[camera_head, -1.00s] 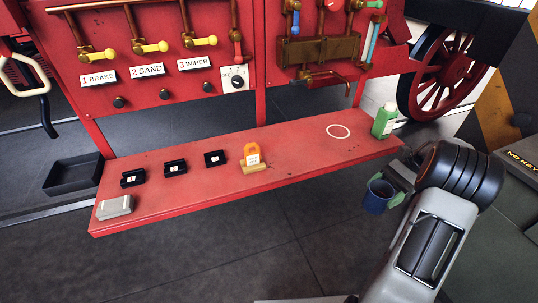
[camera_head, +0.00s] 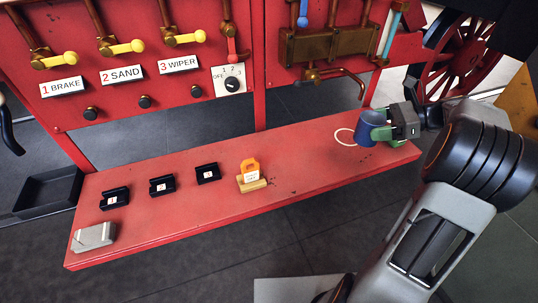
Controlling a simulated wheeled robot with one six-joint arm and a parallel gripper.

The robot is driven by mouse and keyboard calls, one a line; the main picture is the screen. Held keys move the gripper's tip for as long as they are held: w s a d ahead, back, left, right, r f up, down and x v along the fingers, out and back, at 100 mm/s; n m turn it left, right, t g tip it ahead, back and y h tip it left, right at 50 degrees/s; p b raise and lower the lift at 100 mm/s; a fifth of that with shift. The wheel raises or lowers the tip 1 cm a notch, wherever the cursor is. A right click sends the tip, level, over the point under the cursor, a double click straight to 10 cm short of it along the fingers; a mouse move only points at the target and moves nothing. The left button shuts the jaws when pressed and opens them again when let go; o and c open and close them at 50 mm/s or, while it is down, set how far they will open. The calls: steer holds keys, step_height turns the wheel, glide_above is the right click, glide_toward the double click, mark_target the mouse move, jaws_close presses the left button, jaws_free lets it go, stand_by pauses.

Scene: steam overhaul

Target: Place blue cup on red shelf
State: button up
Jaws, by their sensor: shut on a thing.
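My gripper (camera_head: 383,132) is at the right end of the red shelf (camera_head: 310,165). It is shut on the blue cup (camera_head: 369,126), coming from the cup's right side. The cup is about upright and overlaps the right part of a white ring (camera_head: 338,140) marked on the shelf. I cannot tell whether the cup's base touches the shelf or hangs just above it.
Several black holders (camera_head: 162,185) stand on the shelf's left half. An orange tag on a wooden stand (camera_head: 250,177) is mid-shelf, and a grey block (camera_head: 93,237) is at the left end. Levers and a brass pipe assembly (camera_head: 325,50) stick out above the shelf.

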steer(key=shift+w, duration=0.25)
steer(key=shift+w+a, duration=0.1)
steer(key=shift+a, duration=0.2)
steer(key=shift+w+a+f+b, duration=0.1)
steer(key=shift+a+f+b, duration=0.2)
steer(key=shift+a+f, duration=1.55)
steer(key=shift+w+a+f+b, duration=0.15)
steer(key=shift+a+f+b, duration=0.15)
steer(key=shift+a+f, duration=1.6)
steer(key=shift+w+a+f+b, duration=0.1)
steer(key=shift+a+f+b, duration=0.2)
steer(key=shift+a+f, duration=2.4)
steer(key=shift+a, duration=0.25)
steer(key=shift+f+b, duration=0.15)
steer(key=shift+b, duration=0.15)
steer(key=o, duration=1)
steer(key=shift+c, duration=0.2)
